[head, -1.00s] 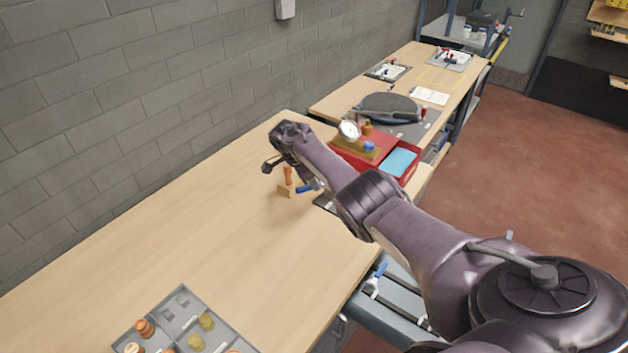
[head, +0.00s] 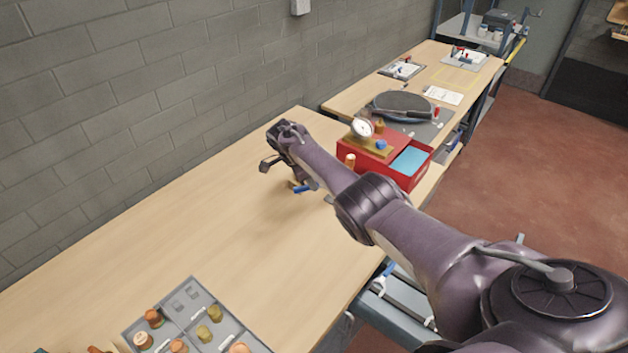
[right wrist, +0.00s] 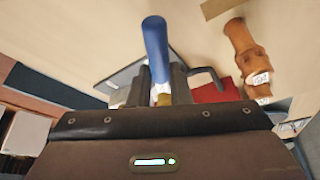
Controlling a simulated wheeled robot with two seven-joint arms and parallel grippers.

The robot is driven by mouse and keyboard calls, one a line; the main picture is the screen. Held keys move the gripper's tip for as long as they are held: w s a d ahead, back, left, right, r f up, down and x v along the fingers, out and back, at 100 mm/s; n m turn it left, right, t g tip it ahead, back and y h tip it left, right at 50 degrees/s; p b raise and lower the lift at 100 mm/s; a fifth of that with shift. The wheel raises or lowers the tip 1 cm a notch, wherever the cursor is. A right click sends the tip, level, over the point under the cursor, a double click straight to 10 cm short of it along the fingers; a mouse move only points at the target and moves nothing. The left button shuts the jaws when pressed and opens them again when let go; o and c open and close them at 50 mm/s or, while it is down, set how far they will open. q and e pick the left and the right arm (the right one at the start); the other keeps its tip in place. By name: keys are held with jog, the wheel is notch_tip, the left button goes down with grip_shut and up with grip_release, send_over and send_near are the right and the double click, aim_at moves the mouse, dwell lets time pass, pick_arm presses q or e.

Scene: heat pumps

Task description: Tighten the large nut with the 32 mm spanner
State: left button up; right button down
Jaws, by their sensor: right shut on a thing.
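My right gripper (right wrist: 163,88) is shut on a blue-handled tool (right wrist: 155,48). The handle points away from the palm, with a brass-coloured piece at its base; its far end and any size mark are hidden. In the head view the blue handle (head: 303,188) shows just below my right wrist, close over the bench. A copper-coloured fitting with a hex-like collar (right wrist: 245,50) is to the right of the handle in the wrist view, apart from it. I cannot tell whether it carries the large nut. My left gripper is not in view.
A red box (head: 385,160) with a gauge (head: 362,128) stands beyond my right arm. A grey compartment tray (head: 190,280) with several fittings lies at the near bench end. A blue-handled spanner (head: 386,270) lies below the bench edge. The bench middle (head: 210,215) is clear.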

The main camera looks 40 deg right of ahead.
jog(key=shift+a+r, duration=0.1)
dwell(0.3)
notch_tip(320, 180, up, 6)
jog(key=p, duration=0.6)
jog(key=shift+r+b, duration=0.3)
jog(key=shift+r, duration=2.4)
